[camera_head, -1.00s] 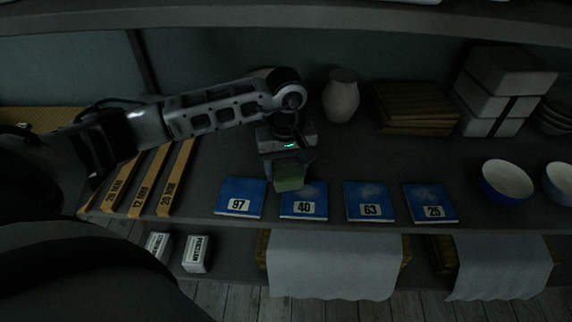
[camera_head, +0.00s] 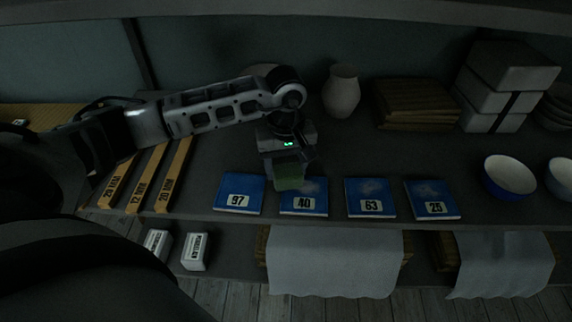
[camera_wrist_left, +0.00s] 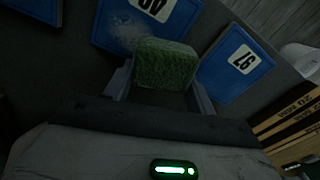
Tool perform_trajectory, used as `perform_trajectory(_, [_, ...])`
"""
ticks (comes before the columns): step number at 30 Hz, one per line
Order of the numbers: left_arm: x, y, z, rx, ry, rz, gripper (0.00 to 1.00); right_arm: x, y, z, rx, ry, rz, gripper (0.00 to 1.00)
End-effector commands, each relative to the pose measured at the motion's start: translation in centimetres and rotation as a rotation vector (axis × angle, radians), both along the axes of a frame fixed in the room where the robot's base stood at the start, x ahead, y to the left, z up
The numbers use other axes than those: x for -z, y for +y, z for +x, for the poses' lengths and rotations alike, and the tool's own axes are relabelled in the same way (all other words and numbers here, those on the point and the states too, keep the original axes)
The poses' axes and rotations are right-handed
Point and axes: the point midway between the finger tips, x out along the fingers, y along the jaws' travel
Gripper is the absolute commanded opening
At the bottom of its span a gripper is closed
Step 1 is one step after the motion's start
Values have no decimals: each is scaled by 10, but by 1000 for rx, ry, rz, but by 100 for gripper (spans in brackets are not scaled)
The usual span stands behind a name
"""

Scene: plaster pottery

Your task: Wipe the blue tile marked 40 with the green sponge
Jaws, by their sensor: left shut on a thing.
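The blue tile marked 40 (camera_head: 307,204) lies on the shelf in the head view, with a pale dusty smear on its upper part. It also shows at the top of the left wrist view (camera_wrist_left: 113,32). My left gripper (camera_head: 287,174) is shut on the green sponge (camera_head: 290,184). The sponge is also between the fingers in the left wrist view (camera_wrist_left: 166,64). The sponge is at the tile's upper left edge in the head view; I cannot tell whether it touches the tile. My right gripper is not in view.
Blue tiles marked 97 (camera_head: 239,194), 63 (camera_head: 369,197) and 25 (camera_head: 432,199) lie in the same row. Yellow-brown bars (camera_head: 174,177) lie left. A vase (camera_head: 341,92), wooden boards (camera_head: 415,105), white blocks (camera_head: 507,67) and bowls (camera_head: 508,178) stand behind and right.

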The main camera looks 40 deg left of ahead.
Motion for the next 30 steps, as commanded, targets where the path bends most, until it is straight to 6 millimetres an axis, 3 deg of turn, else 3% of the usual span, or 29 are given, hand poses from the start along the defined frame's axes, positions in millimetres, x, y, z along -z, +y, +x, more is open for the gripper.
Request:
perform_trajectory(17, [10, -1, 1, 0, -1, -1, 37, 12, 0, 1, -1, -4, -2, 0])
perform_trajectory(30, [9, -31, 18, 0, 1, -1, 37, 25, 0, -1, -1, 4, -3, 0])
